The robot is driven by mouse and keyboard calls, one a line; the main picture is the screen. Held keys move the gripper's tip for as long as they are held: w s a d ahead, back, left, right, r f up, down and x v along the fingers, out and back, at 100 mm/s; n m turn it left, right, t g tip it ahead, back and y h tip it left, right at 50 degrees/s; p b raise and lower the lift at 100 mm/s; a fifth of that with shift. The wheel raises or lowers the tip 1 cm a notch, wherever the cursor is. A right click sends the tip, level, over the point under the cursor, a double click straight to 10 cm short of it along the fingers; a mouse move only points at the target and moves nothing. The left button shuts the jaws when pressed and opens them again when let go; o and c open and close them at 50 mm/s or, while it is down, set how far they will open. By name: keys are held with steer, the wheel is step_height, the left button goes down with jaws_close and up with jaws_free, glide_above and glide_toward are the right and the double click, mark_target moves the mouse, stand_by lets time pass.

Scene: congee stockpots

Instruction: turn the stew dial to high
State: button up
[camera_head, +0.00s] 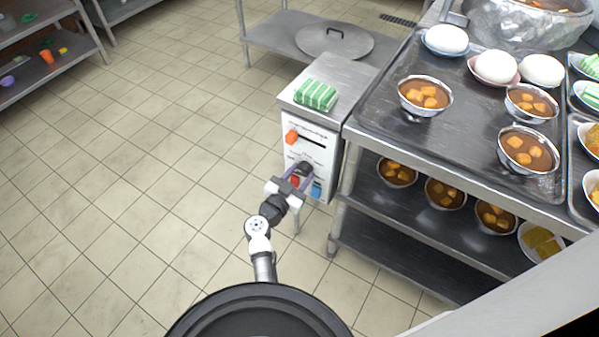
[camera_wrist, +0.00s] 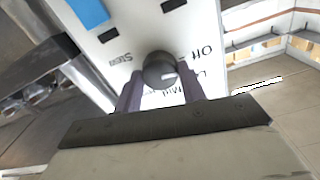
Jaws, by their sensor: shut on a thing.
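The stew dial (camera_wrist: 158,66) is a round black knob on a white control panel (camera_wrist: 125,48), with "Stew" printed beside it. My gripper (camera_wrist: 161,84) is shut on the dial, with one purple-grey finger on each side. A small white mark shows on the knob's lower right in the wrist view; exactly which label it points to is hard to tell. "Off" is readable to the right; the labels below it are partly hidden by the fingers.
A green striped cloth (camera_head: 316,95) lies on the metal top. A shelf rack (camera_head: 470,183) with bowls stands close on the right. Floor (camera_head: 130,190) is clear on the left.

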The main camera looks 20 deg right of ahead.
steer(key=m+p, duration=0.1)
steer(key=m, duration=0.1)
steer(key=shift+r+m+p, duration=0.15)
steer(key=shift+m+p, duration=0.2)
steer(key=shift+m, duration=0.05)
steer(key=m+p, duration=0.1)
steer(key=m, duration=0.2)
steer(key=shift+m, duration=0.3)
steer(key=m, duration=0.9)
steer(key=m+b, duration=0.1)
steer(key=m, duration=0.2)
steer(key=shift+f+m+b, duration=0.2)
steer(key=shift+m+b, duration=0.1)
steer(key=shift+m, duration=0.1)
steer(key=m+b, duration=0.1)
steer(key=m, duration=0.2)
steer(key=shift+m+b, duration=0.7)
steer(key=shift+m, duration=0.7)
steer(key=shift+r, duration=0.1)
steer(key=o, duration=1)
